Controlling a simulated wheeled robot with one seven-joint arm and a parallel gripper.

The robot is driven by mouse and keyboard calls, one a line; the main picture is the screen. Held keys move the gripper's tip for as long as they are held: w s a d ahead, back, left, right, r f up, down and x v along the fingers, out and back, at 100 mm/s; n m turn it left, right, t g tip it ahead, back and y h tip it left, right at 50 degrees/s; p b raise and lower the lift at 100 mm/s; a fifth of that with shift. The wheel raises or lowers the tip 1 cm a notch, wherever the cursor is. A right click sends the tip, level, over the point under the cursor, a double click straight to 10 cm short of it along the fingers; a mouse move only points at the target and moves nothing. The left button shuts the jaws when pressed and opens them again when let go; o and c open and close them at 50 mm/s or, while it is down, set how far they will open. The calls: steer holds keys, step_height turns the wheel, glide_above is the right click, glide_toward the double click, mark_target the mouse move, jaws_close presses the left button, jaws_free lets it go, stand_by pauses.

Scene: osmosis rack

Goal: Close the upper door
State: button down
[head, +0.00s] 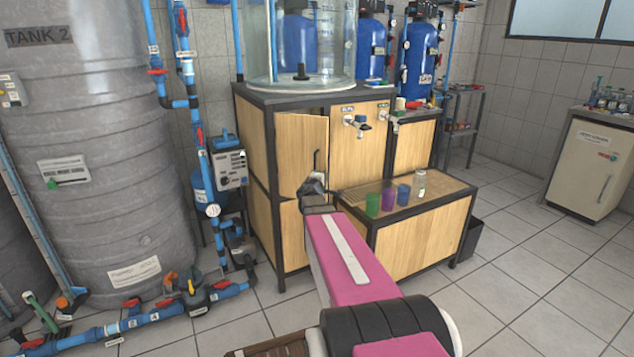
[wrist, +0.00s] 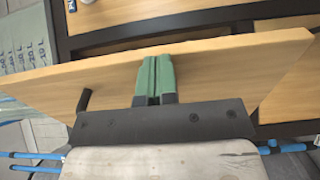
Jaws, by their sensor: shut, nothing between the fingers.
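The upper door (head: 298,158) is a light wooden panel on the left of the cabinet, with a dark upright handle (head: 316,160). It stands ajar, with a dark gap along its top. In the wrist view the door (wrist: 220,70) slants across the picture, swung out from the cabinet frame, and its black handle (wrist: 84,100) is left of the fingers. My gripper (head: 314,184) is in front of the door's lower part. In the wrist view its green fingers (wrist: 157,62) are shut together and empty, over the door's outer face; whether they touch it I cannot tell.
A lower wooden panel (head: 292,235) is below the door. A low bench (head: 425,240) to the right bears coloured cups and a bottle. A large glass tank (head: 303,40) stands on the cabinet top. Blue pipes (head: 205,160) and a grey tank (head: 95,190) are left.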

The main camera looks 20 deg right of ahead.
steer(key=w+d, duration=0.3)
steer(key=w, duration=0.4)
steer(key=w+d, duration=0.3)
steer(key=w, duration=0.3)
steer(key=shift+w+y, duration=0.3)
steer(key=shift+w, duration=0.05)
